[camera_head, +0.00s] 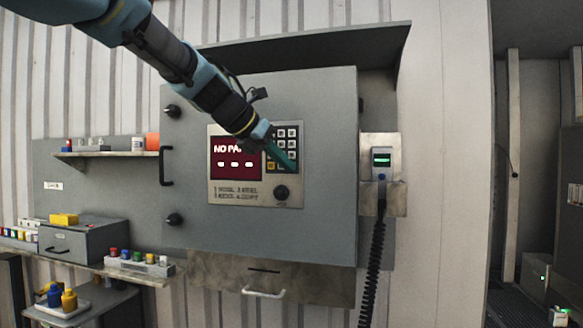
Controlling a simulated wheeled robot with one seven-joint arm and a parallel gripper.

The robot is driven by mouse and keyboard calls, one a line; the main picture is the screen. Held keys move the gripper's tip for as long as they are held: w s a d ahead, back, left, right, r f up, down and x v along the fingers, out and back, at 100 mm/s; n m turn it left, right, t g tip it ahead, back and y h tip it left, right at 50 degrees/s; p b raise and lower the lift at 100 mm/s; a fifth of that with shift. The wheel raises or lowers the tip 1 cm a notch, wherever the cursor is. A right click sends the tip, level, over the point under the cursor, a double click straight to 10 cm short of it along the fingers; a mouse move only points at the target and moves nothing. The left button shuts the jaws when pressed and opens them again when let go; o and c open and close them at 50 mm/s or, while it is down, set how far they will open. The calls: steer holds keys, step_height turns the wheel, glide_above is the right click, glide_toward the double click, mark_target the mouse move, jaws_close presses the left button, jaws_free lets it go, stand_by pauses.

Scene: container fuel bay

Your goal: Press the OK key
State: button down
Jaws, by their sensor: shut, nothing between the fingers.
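A control panel (218,190) is set in the front of a grey wall cabinet. Its dark red screen (236,172) reads "NO PA…", with the rest hidden behind my gripper, and shows several white marks. To the right of the screen is a keypad with pale keys (292,133) and a yellow key (271,166) at the lower left. My arm reaches in from the upper left. My gripper (289,163) is shut and empty, its teal fingers over the keypad's lower part. I cannot make out the OK key's label, and cannot tell whether the fingertips touch a key.
A black knob (282,192) sits below the keypad. A device with a green screen (381,160) and coiled black cable (374,250) hangs right of the cabinet (330,110). A black handle (166,166) projects at its left. Shelves with small coloured items stand further left.

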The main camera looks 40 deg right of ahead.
stand_by(0.5)
steer(key=shift+w+d+p, duration=0.2)
steer(key=shift+d+p, duration=0.15)
steer(key=shift+p, duration=0.2)
steer(key=shift+w+d+p, duration=0.2)
steer(key=shift+d+p, duration=0.1)
stand_by(0.5)
steer(key=shift+a, duration=0.1)
steer(key=shift+s+a, duration=0.4)
steer(key=shift+a, duration=0.15)
steer(key=shift+s+a+b, duration=0.25)
steer(key=shift+s+a, duration=0.45)
steer(key=shift+a, duration=0.35)
steer(key=shift+s+a+b, duration=0.2)
steer(key=shift+s+a, duration=0.5)
steer(key=shift+a, duration=0.35)
